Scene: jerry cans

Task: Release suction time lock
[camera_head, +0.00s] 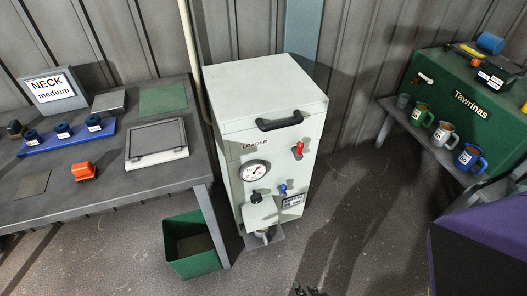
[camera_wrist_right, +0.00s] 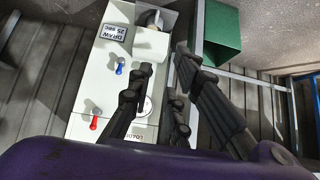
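The white loader cabinet (camera_head: 240,165) stands at the centre with a round gauge (camera_head: 254,171), a red lever (camera_head: 298,149), a blue lever (camera_head: 283,189) and a "25 sec" label (camera_head: 293,201). In the right wrist view the cabinet appears upside down, with the blue lever (camera_wrist_right: 120,69), red lever (camera_wrist_right: 94,123) and "DRAW 25 sec" label (camera_wrist_right: 112,33). My right gripper (camera_wrist_right: 164,60) has its dark fingers spread and empty, partly covering the gauge. Dark fingertips (camera_head: 307,290), apparently the right gripper's, show at the head view's bottom edge, apart from the cabinet. My left gripper is not seen.
A table (camera_head: 105,188) on the left holds a blue rack (camera_head: 68,137), an orange-red item (camera_head: 83,172) and a "NECK medium" sign (camera_head: 53,88). A green bin (camera_head: 190,246) stands beside the cabinet. A bench on the right holds mugs and a green Tawrinas box (camera_head: 456,84). The floor before the cabinet is clear.

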